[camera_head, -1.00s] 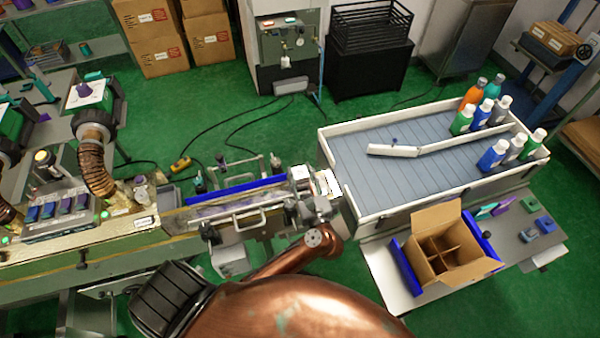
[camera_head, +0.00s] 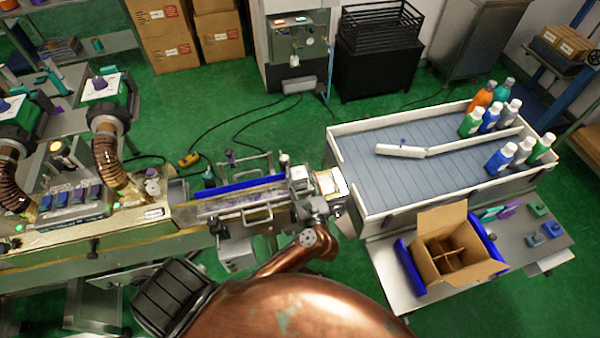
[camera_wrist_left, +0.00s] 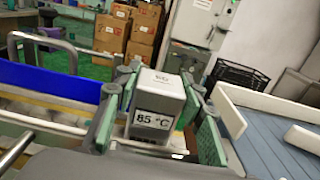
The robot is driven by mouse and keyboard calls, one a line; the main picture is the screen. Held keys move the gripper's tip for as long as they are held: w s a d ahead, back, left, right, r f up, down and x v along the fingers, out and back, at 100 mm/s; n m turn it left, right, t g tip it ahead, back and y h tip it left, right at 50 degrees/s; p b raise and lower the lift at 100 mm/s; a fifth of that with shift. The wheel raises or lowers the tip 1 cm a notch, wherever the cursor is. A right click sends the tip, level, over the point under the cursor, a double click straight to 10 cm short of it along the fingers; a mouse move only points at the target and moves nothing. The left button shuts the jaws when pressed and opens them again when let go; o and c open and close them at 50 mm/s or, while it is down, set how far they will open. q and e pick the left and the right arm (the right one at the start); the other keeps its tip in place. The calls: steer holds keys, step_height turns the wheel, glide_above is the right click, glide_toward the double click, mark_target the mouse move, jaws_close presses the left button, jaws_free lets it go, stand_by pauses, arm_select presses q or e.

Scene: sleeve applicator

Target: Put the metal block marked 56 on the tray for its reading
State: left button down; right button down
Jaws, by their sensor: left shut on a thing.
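A grey metal block (camera_wrist_left: 160,98) stands between the green-padded fingers of my left gripper (camera_wrist_left: 162,74) in the left wrist view. The gripper is shut on it. The small mark on its top is blurred, and I cannot read it surely. A white label on the near side reads 85 °C. In the head view my left gripper (camera_head: 304,197) is at the right end of the narrow machine bed, and the block is small there. I cannot pick out the reading tray for certain. My right gripper is not in view.
A blue guide rail (camera_head: 240,186) runs along the bed left of the gripper. A white-walled conveyor table (camera_head: 360,165) with several bottles at its far end is close on the right. An open carton (camera_head: 440,218) stands in front of it.

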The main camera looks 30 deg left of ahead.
arm_select(q)
steer(key=c, duration=1.2)
jaws_free()
steer(key=shift+a, duration=0.1)
steer(key=shift+s+d, duration=0.15)
steer(key=shift+d, duration=0.05)
steer(key=v, duration=1.1)
steer(key=shift+s+d, duration=0.2)
steer(key=shift+d, duration=0.05)
steer(key=shift+a, duration=0.1)
